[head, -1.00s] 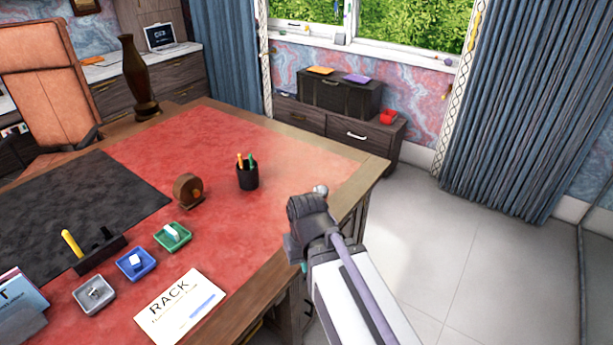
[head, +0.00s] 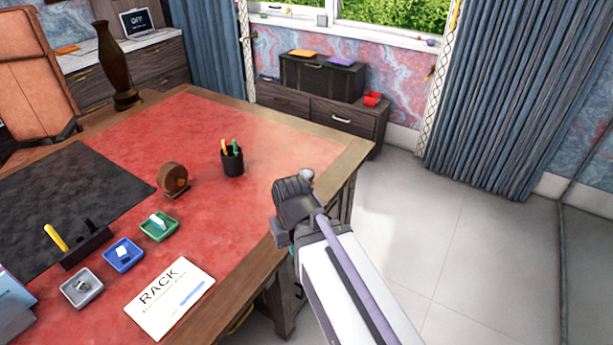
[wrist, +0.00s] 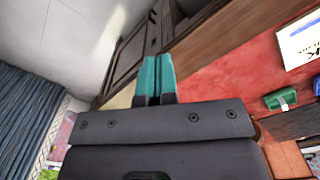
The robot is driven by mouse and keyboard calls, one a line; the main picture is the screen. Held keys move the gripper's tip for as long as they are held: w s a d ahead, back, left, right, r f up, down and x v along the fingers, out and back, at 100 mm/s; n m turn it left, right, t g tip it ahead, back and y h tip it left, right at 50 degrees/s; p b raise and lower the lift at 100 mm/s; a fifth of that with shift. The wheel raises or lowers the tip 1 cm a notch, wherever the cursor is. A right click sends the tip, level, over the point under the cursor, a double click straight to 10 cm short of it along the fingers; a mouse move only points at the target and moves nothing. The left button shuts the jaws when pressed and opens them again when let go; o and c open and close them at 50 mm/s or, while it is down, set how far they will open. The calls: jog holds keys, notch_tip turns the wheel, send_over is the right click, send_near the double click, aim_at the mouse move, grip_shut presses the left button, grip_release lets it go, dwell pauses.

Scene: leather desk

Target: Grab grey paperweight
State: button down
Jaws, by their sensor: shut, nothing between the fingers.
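A small grey object (head: 82,286), which may be the grey paperweight, sits in a light grey tray (head: 66,298) on the desk's red leather at the lower left of the head view. Its exact shape is too small to tell. My gripper (wrist: 154,80) shows teal fingers pressed together with nothing between them in the wrist view. In the head view it is mostly hidden by my own wrist, by the desk's right edge. It is well to the right of the grey tray, apart from it. The wrist view does not show the grey tray.
A blue tray (head: 123,264) and a green tray (head: 152,237) stand beside the grey one. A RACK card (head: 170,310) lies between them and the desk edge. A pen cup (head: 232,162), a brown round object (head: 172,178) and a pen holder (head: 88,250) stand nearby. Open floor lies right.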

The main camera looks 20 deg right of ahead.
jog(key=c, duration=1.8)
grip_release()
jog(key=o, duration=1.5)
jog(key=shift+d, duration=0.1)
